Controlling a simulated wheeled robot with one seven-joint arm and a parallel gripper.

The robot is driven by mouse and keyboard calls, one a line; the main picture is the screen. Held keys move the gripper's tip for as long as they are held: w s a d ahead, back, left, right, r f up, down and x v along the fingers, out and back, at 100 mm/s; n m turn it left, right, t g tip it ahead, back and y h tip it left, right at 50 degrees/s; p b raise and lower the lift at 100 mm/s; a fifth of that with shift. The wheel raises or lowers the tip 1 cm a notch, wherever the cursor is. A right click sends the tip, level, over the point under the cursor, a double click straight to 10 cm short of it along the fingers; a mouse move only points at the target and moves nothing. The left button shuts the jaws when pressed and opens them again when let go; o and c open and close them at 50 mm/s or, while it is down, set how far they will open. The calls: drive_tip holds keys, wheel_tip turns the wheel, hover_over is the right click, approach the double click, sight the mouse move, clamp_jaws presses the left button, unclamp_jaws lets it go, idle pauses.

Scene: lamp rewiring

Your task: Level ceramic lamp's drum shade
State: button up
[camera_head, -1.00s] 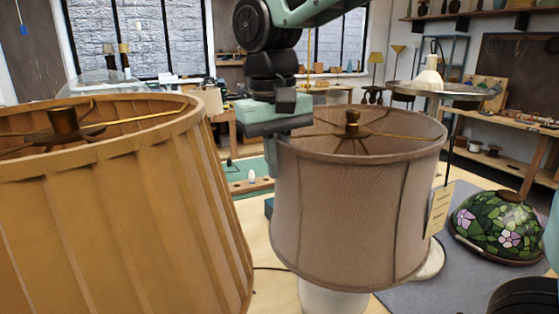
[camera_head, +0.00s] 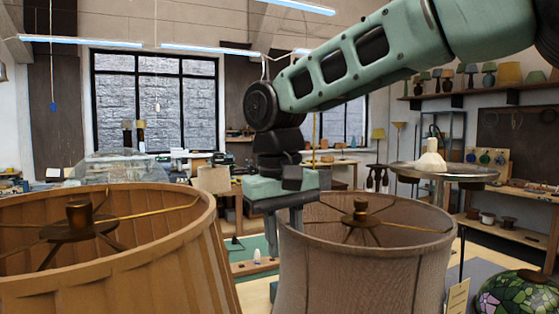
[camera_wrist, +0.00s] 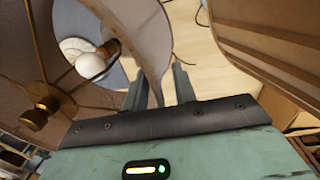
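The drum shade (camera_head: 370,265) of taupe fabric stands right of centre in the head view. Its brass finial and spider arms show inside the open top. In the wrist view, the shade (camera_wrist: 145,25) fills the upper left, with a white bulb (camera_wrist: 90,66) and the brass finial (camera_wrist: 38,114) inside it. My gripper (camera_head: 284,228) is at the shade's left rim and points down. In the wrist view, my gripper's fingers (camera_wrist: 160,88) are apart, with the shade wall between them and a gap showing. Contact with the wall is unclear. The lamp base is out of the head view.
A large tan pleated shade (camera_head: 110,265) stands close on the left, with a narrow gap to the drum shade. A stained-glass shade (camera_head: 515,295) is at the lower right, near a hanging paper tag (camera_head: 457,297). A round metal tray (camera_head: 440,173) stands behind.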

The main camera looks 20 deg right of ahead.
wheel_tip(320, 180, up, 16)
drive_tip(key=a+b, duration=0.1)
drive_tip(key=shift+a, duration=0.1)
idle(0.7)
